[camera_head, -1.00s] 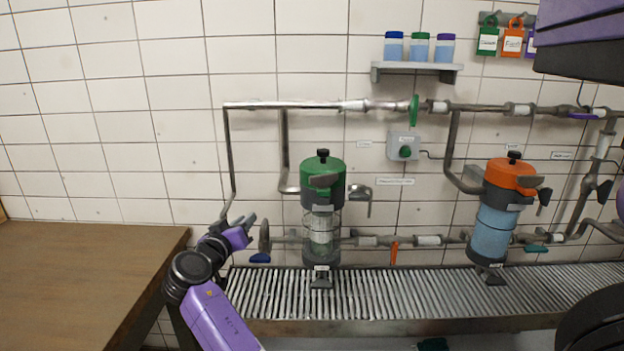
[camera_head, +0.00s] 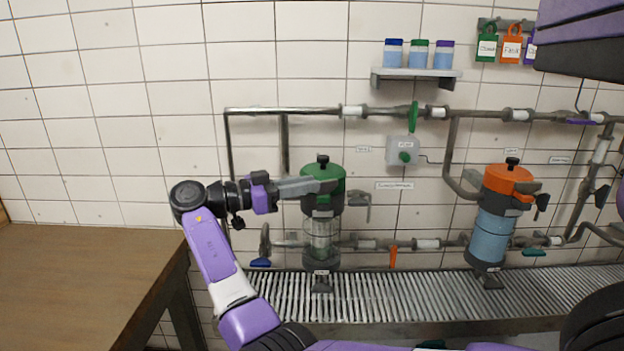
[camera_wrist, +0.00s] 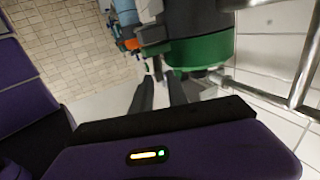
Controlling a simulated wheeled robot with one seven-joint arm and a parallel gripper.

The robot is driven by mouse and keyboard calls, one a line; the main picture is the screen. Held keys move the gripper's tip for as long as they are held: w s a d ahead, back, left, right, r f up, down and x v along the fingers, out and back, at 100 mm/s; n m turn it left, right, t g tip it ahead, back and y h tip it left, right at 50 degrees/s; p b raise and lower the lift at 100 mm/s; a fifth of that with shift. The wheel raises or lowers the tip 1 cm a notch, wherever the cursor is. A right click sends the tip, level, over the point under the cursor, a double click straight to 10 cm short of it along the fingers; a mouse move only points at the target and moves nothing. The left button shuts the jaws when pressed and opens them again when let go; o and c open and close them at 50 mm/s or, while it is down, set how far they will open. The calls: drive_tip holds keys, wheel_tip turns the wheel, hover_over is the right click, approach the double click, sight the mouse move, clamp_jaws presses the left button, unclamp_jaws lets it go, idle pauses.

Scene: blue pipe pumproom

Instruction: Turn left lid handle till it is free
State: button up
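The left canister has a green lid (camera_head: 335,172) with a black knob (camera_head: 322,160) on top and a clear body (camera_head: 320,235) below. In the head view my gripper (camera_head: 328,186) reaches in from the left, its fingers level with the front of the green lid, covering the lid's grey handle. In the wrist view the green lid (camera_wrist: 203,52) is just beyond my fingers, which stand apart with a gap between them. I see nothing clearly held. Whether a finger touches the handle cannot be told.
A right canister with an orange lid (camera_head: 509,178) stands on the slatted grate (camera_head: 400,296). Pipes (camera_head: 290,111) and a green valve handle (camera_head: 413,116) run above the left canister. A grey bracket (camera_head: 360,200) is beside it. A wooden table (camera_head: 80,285) is at left.

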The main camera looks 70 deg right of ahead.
drive_tip(key=shift+x, duration=0.9)
clamp_jaws()
